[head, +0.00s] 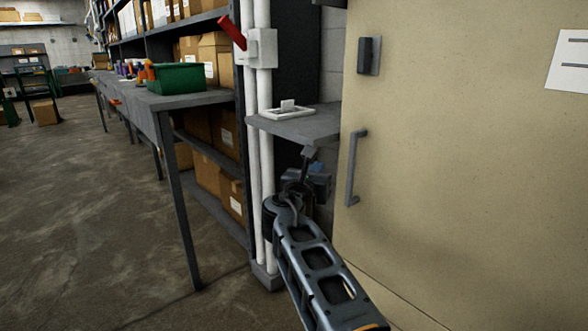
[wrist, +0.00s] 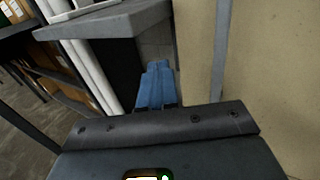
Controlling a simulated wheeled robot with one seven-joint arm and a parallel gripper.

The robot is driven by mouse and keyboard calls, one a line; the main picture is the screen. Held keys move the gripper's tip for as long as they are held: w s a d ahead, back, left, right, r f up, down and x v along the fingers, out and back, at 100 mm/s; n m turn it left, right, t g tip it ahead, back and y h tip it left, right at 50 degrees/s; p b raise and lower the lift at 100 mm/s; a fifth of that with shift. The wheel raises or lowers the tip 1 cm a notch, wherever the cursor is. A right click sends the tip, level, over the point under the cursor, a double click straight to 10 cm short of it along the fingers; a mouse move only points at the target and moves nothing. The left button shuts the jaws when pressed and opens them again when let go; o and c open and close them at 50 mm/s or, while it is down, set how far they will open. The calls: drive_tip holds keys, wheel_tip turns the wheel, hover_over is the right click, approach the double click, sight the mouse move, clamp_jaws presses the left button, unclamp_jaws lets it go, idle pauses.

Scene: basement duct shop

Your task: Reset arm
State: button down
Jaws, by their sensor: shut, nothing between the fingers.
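My arm reaches forward from the bottom of the head view, and my gripper (head: 310,155) is at its far end, just below the front edge of a small grey shelf (head: 305,128). In the wrist view my gripper (wrist: 158,70) shows as blue fingers that are together, with nothing between them. The shelf's edge (wrist: 120,22) is above and left of the fingers there. A white frame-like item (head: 288,112) lies on the shelf.
A beige door (head: 460,150) with a vertical handle (head: 355,168) stands close on the right. White pipes (head: 263,190) and a box with a red lever (head: 233,32) are left of the shelf. A workbench (head: 175,100) with a green bin (head: 180,78) stands further left. Open floor (head: 80,220) lies at left.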

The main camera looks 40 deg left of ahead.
drive_tip(key=s+a+p, duration=0.1)
drive_tip(key=s, duration=0.5)
drive_tip(key=shift+p, duration=0.3)
drive_tip(key=shift+s+f, duration=0.1)
drive_tip(key=shift+f, duration=0.1)
